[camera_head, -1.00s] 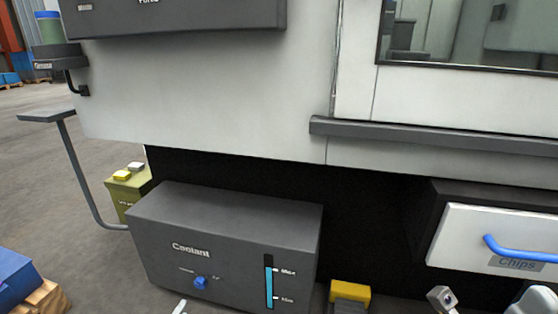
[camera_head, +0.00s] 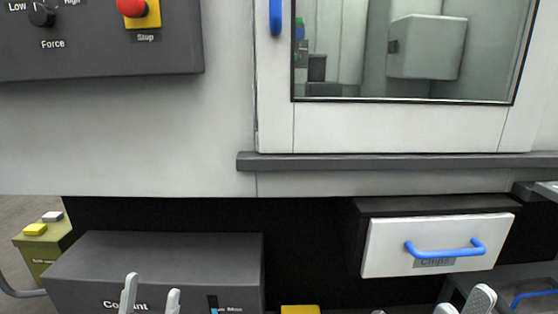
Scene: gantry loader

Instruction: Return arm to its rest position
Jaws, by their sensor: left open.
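My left gripper (camera_head: 150,297) shows at the bottom of the head view, in front of the dark grey Coolant box (camera_head: 150,262). Its two pale fingers stand apart with nothing between them. My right gripper (camera_head: 464,300) shows at the bottom right, below the Chips drawer. Its pale finger parts are partly cut off by the frame edge, and I cannot tell how far apart they are. No object shows in it.
A white Chips drawer (camera_head: 385,250) with a blue handle (camera_head: 445,249) sits at right. A control panel (camera_head: 100,55) with a red stop button (camera_head: 132,8) is at upper left. A windowed door (camera_head: 400,125) is above a grey rail (camera_head: 390,162). A green box (camera_head: 42,246) stands at far left.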

